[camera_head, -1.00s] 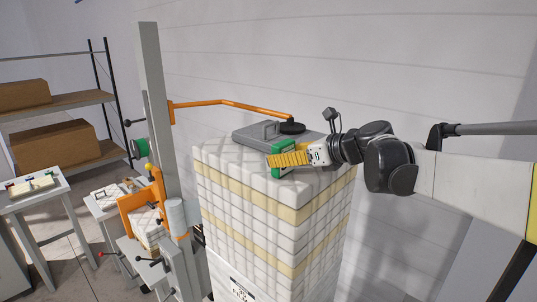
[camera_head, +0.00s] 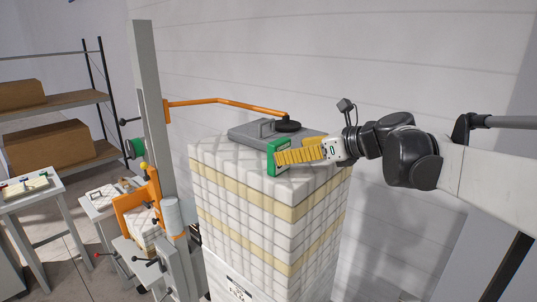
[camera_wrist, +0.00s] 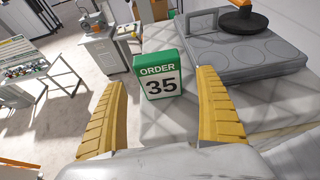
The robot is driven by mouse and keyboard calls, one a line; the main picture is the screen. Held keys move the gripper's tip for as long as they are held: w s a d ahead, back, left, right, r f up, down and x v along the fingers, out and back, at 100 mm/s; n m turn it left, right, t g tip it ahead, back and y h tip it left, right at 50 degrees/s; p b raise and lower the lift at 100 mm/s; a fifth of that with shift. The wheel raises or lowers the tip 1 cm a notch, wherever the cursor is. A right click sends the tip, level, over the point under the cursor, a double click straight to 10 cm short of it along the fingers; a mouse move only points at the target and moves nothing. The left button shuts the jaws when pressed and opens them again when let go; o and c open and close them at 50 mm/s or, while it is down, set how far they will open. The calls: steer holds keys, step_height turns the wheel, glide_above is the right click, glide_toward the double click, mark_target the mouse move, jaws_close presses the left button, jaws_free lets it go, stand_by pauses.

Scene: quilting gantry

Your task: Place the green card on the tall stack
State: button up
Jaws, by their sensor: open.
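The green card (camera_head: 273,158), with a white panel reading "ORDER 35", stands upright on top of the tall stack (camera_head: 228,165) of white and cream quilted layers. The card also shows in the wrist view (camera_wrist: 160,75), resting on the quilted top (camera_wrist: 150,125). My gripper (camera_head: 285,157) is open, with its yellow ribbed fingers (camera_wrist: 163,105) on either side of the card and a gap between each finger and the card.
A grey plate with a handle (camera_head: 255,131) lies on the stack behind the card, under a black pad (camera_head: 288,126) on an orange arm (camera_head: 225,102). A grey post (camera_head: 152,90) stands left of the stack. Small tables and a shelf are farther left.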

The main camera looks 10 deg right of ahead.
steer(key=v, duration=0.7)
steer(key=s+a+f+n+g+h, duration=0.4)
steer(key=s+a+f+n, duration=0.4)
steer(key=s+f+n, duration=0.45)
steer(key=s+d+f+n+h, duration=0.1)
steer(key=s+f+n+h, duration=0.3)
steer(key=n, duration=1.2)
steer(key=s+f, duration=0.4)
steer(key=f, duration=0.2)
steer(key=shift+s+d+f+b, duration=0.2)
steer(key=shift+d+b, duration=0.1)
steer(key=shift+d, duration=0.05)
steer(key=shift+f, duration=0.1)
step_height(320, 180, down, 32)
steer(key=b, duration=3.1)
steer(key=shift+b, duration=0.35)
